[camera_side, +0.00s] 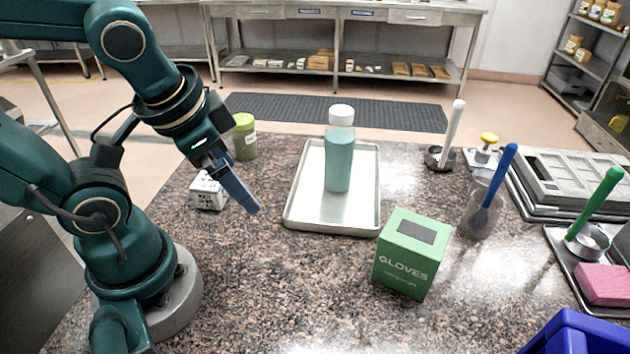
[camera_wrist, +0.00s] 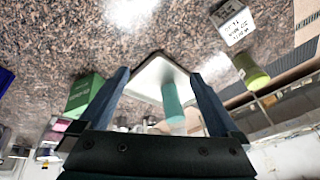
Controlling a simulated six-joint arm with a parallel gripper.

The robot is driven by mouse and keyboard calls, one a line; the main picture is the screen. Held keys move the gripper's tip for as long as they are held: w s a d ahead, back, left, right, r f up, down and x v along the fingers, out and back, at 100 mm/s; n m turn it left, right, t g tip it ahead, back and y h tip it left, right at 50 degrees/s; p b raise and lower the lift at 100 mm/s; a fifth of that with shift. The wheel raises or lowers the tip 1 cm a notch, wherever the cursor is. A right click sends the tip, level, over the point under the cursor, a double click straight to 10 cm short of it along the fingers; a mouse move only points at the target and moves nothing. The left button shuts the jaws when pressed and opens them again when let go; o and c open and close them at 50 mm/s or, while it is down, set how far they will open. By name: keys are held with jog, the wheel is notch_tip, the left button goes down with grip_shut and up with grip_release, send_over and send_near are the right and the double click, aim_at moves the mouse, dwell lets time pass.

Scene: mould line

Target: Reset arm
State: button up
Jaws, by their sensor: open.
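My gripper (camera_side: 252,208) hangs above the granite counter at the left, apart from everything on it. It is empty. In the wrist view its two dark blue fingers (camera_wrist: 165,85) stand wide apart with nothing held between them. A clear bottle of teal liquid with a white cap (camera_side: 339,160) stands upright on a metal tray (camera_side: 300,222), to the right of my gripper. The bottle (camera_wrist: 172,100) and the tray (camera_wrist: 150,76) also show beyond the fingers in the wrist view.
A small white labelled box (camera_side: 208,191) and a green jar (camera_side: 244,137) stand near my gripper. A green glove box (camera_side: 410,254) stands front centre. A cup with a blue tool (camera_side: 482,212), moulds (camera_side: 575,180) and a pink sponge (camera_side: 603,285) crowd the right. The front left counter is clear.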

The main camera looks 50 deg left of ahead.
jog(key=shift+w+d+r+n+t+h, duration=0.1)
jog(key=shift+d+r+n+t+h, duration=0.3)
jog(key=shift+d, duration=0.3)
jog(key=shift+d+r+n+t+h, duration=0.2)
jog(key=shift+d+r+n+h, duration=0.1)
jog(key=shift+d+r, duration=0.3)
jog(key=shift+f, duration=0.1)
